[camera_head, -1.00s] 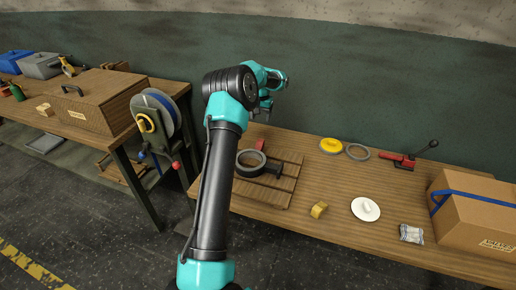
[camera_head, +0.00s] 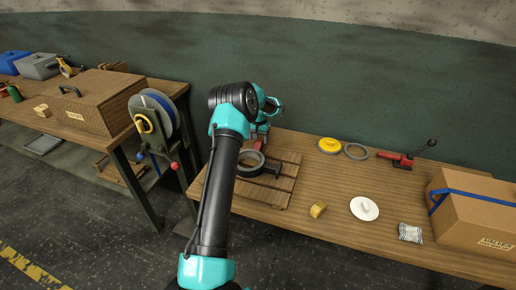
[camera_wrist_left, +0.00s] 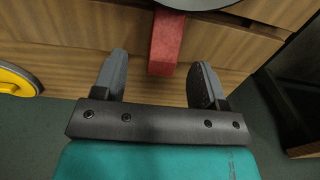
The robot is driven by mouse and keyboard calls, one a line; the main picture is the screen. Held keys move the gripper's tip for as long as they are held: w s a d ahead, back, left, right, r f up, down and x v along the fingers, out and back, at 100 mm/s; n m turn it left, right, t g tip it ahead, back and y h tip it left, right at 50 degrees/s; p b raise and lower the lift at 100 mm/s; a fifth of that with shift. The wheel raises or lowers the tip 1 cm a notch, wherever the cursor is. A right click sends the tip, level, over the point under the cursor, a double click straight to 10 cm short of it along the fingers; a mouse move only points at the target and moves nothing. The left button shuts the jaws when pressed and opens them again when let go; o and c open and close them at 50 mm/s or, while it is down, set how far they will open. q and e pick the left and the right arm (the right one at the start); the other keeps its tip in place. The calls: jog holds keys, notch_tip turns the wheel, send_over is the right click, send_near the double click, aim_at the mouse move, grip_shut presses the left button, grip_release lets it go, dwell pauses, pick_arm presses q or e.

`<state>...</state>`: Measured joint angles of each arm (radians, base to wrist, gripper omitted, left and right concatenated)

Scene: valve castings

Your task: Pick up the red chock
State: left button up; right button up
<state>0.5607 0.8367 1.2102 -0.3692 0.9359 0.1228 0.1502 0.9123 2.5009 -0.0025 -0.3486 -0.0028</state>
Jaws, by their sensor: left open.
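The red chock (camera_head: 258,144) lies on the slatted wooden pallet (camera_head: 283,185) at the left end of the bench, by the dark round casting (camera_head: 242,168). In the left wrist view the chock (camera_wrist_left: 166,44) shows as a red block, its far end under the edge of the round casting (camera_wrist_left: 200,4). My left gripper (camera_head: 262,131) is just above the chock. Its two fingers (camera_wrist_left: 157,82) are open, one on each side of the chock's line, with the near end of the chock between them and no grip on it. My right gripper is not in view.
On the bench are a yellow disc (camera_head: 329,145), a grey ring (camera_head: 356,151), a red-based lever clamp (camera_head: 404,159), a small yellow block (camera_head: 318,210), a white disc (camera_head: 364,208) and a carton (camera_head: 478,217). A hose reel (camera_head: 155,115) stands left of the bench.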

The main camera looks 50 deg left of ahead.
aim_at(258, 145)
pick_arm(q)
jog(key=shift+s+a+f, duration=0.1)
jog(key=shift+s+f, duration=0.05)
jog(key=shift+f, duration=1.15)
jog(key=shift+s+a+f, duration=0.1)
jog(key=shift+f, duration=1.2)
jog(key=shift+c, duration=0.4)
jog(key=c, duration=0.9)
jog(key=shift+c, duration=0.2)
notch_tip(258, 145, up, 10)
jog(key=shift+r, duration=0.1)
